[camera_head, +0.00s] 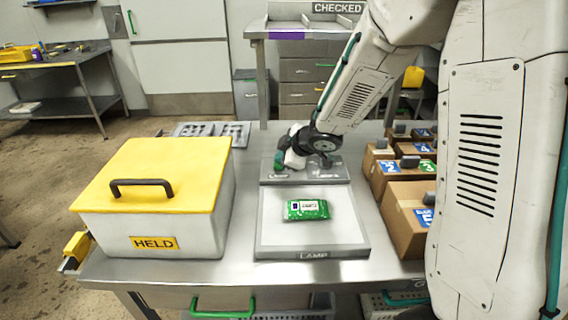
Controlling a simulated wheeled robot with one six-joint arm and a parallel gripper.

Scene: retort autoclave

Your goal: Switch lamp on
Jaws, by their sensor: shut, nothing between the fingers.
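The lamp (268,236) is a flat, pale panel with a grey rim marked LAMP, lying on the steel table. Its face looks dull grey-white. A green and white packet (307,209) lies on it. A grey plate (335,177) sits just behind the lamp, with small dark parts on it that are partly hidden by my wrist. I cannot make out a switch clearly. My gripper (283,162) is shut and empty, over the left part of this plate. I cannot tell whether it touches anything there.
A white box with a yellow lid (150,175), marked HELD, stands left of the lamp. Several numbered cardboard boxes (405,208) stand on the right. A perforated tray (208,130) lies behind the yellow-lidded box. A shelf marked CHECKED (338,8) is at the back.

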